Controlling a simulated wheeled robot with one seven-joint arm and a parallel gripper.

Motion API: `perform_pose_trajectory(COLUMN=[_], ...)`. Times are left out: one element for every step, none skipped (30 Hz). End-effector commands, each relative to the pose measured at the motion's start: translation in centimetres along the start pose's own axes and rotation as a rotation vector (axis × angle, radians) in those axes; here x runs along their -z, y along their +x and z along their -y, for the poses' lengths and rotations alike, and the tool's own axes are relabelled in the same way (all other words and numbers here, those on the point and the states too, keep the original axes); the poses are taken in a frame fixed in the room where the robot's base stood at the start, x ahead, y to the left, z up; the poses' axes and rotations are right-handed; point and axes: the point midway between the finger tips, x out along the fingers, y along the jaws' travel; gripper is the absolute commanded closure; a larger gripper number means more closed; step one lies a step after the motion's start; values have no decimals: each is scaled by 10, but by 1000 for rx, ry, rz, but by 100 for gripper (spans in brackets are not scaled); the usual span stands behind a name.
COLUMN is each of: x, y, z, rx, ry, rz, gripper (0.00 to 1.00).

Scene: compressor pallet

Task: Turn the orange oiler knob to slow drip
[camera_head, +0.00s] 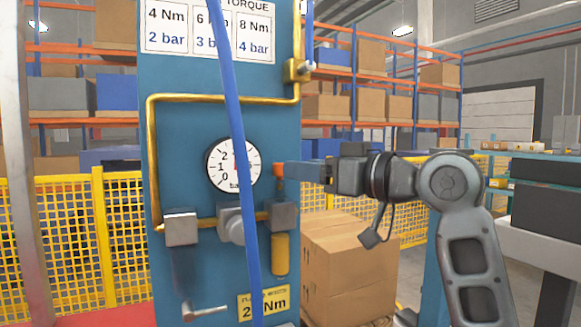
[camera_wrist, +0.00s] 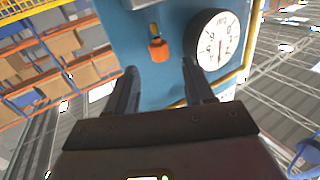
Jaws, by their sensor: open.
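The orange oiler knob (camera_head: 279,169) sits on top of the oiler's grey block (camera_head: 284,216), just right of the round pressure gauge (camera_head: 221,166) on the blue panel. A yellow oiler bowl (camera_head: 280,254) hangs below the block. In the wrist view the orange knob (camera_wrist: 158,49) shows ahead of my fingers, a little above the gap between their tips. My gripper (camera_head: 290,171) reaches in from the right, its tips close to the knob. In the wrist view my gripper (camera_wrist: 159,70) is open and empty, its two fingers apart. I cannot tell the exact distance to the knob.
A blue hose (camera_head: 236,130) hangs in front of the panel, left of the knob. A brass pipe (camera_head: 152,150) runs around the gauge. Cardboard boxes (camera_head: 345,262) stand low behind the panel at right. A yellow mesh fence (camera_head: 60,240) is behind at left.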

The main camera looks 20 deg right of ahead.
Motion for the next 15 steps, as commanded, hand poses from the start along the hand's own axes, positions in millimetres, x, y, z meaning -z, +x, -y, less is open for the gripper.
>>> perform_pose_trajectory(x=[1,1,0,0,0,0,0,0,0,0,0,0,0,0,0], y=[9,13,19,23,26,31,33,35,38,39,40,41,42,42,42], z=[0,0,1,1,0,0,0,0,0,0,0,0,0,0,0], rx=[1,1,2,2,1,0,0,0,0,0,-1,-1,-1,-1,-1], ry=[0,0,1,1,1,1,1,1,1,1,1,1,1,1,1], rz=[2,1,2,2,2,1,1,1,1,0,0,0,0,0,-1], gripper=[47,47,47,47,47,47,47,47,47,47,47,47,47,47,47])
